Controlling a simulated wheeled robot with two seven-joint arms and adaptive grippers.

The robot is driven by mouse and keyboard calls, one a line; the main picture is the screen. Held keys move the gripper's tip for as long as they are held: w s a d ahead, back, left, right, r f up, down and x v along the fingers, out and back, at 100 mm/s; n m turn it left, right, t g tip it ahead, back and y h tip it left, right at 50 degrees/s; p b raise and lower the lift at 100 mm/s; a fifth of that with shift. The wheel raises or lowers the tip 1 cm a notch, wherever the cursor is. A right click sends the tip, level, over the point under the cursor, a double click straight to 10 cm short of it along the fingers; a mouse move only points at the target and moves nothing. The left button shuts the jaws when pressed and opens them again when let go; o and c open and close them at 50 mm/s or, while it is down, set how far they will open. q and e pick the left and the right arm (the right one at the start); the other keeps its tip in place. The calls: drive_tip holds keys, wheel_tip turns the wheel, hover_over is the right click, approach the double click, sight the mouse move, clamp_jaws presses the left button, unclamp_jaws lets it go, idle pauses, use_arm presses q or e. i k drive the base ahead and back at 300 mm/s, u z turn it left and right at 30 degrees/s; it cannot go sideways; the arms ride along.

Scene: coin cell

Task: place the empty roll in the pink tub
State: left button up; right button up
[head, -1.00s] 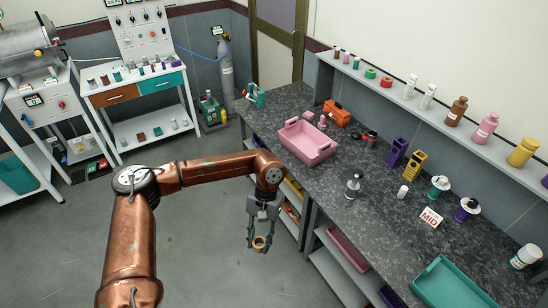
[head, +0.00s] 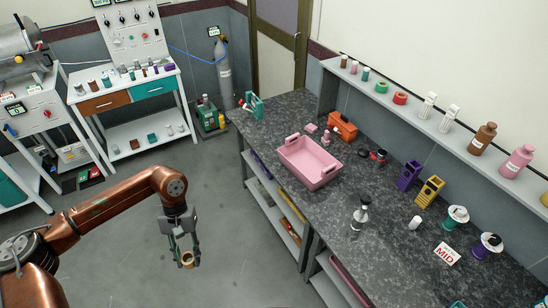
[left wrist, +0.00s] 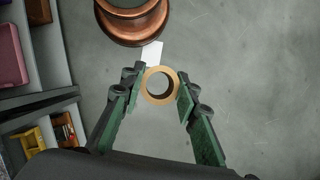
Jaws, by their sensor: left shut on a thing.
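The empty roll is a short tan ring (head: 187,259) with an open centre. My left gripper (head: 185,262) is shut on it and holds it in the air over the grey floor, left of the bench. In the left wrist view the roll (left wrist: 160,86) sits between the two green fingertips (left wrist: 161,94), its hole facing the camera. The pink tub (head: 310,165) stands on the dark speckled bench, up and to the right of the gripper. The part of its floor that shows looks empty. My right gripper is not in view.
The bench (head: 345,190) holds an orange toolbox (head: 342,126) behind the tub, a dark-topped bottle (head: 359,213), purple (head: 409,176) and yellow (head: 429,191) racks, and a MID sign (head: 446,254). Shelves lie under the bench edge. The floor between gripper and bench is clear.

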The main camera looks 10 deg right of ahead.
sight(307, 169)
drive_tip(key=u, duration=0.05)
drive_tip(key=i, duration=0.75)
drive_tip(key=z, duration=0.8)
drive_tip(key=i, duration=0.75)
drive_tip(key=z, duration=0.8)
